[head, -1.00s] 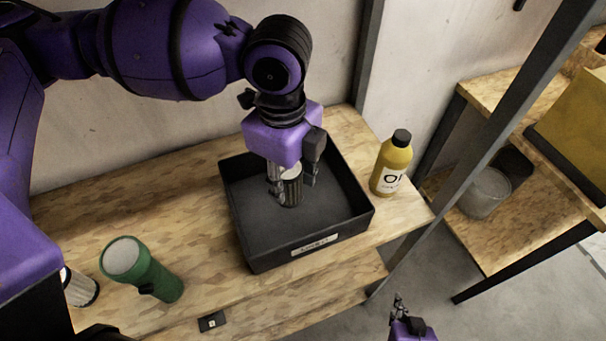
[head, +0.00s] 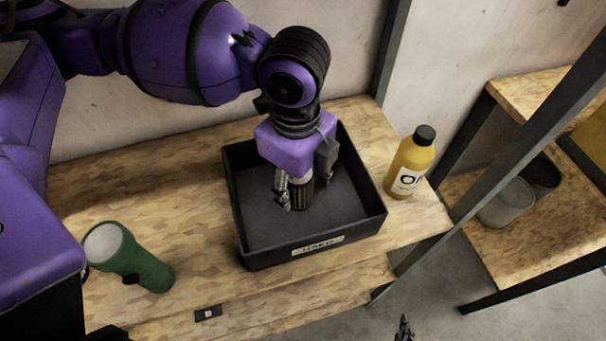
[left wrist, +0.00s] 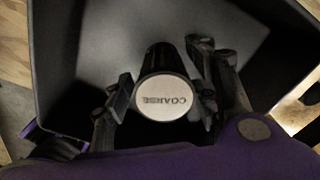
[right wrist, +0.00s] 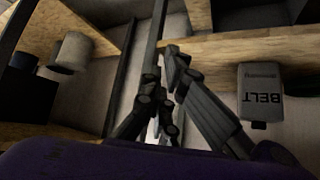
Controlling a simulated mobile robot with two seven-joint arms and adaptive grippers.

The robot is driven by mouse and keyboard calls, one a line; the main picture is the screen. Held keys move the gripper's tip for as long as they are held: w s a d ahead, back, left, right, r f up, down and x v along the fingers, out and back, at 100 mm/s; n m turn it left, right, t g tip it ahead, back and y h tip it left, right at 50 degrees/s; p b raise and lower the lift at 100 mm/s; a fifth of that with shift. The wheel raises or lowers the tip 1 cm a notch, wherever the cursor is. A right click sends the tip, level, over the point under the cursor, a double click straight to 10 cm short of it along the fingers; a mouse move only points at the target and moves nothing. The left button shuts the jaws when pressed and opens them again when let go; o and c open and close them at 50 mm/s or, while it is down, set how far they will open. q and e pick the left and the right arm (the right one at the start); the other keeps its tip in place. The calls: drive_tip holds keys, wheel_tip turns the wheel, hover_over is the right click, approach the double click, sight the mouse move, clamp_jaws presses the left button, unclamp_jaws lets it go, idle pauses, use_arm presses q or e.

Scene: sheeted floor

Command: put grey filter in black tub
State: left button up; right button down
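The filter is a dark grey ribbed cylinder (head: 302,192). It stands roughly upright inside the black tub (head: 345,238), low over or on its floor. In the left wrist view its white end face (left wrist: 165,98) reads COARSE. My left gripper (head: 299,190) points down into the tub with a finger on either side of the filter. I cannot tell whether the fingers press on it.
A yellow bottle (head: 411,165) stands right of the tub. A small dark tag (head: 208,313) is at the front edge. A metal post (head: 500,170) rises at right. A box marked BELT (right wrist: 262,92) shows in the right wrist view.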

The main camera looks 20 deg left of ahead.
use_arm(q)
drive_tip(key=shift+r, duration=0.2)
wheel_tip(320, 180, up, 11)
drive_tip(key=shift+f+p, duration=0.1)
drive_tip(key=shift+p, duration=0.6)
drive_tip(key=shift+r, duration=0.55)
use_arm(e)
drive_tip(key=shift+s+d+r, duration=0.1)
drive_tip(key=shift+s+r, duration=0.25)
drive_tip(key=shift+r, duration=0.05)
drive_tip(key=shift+w, duration=0.1)
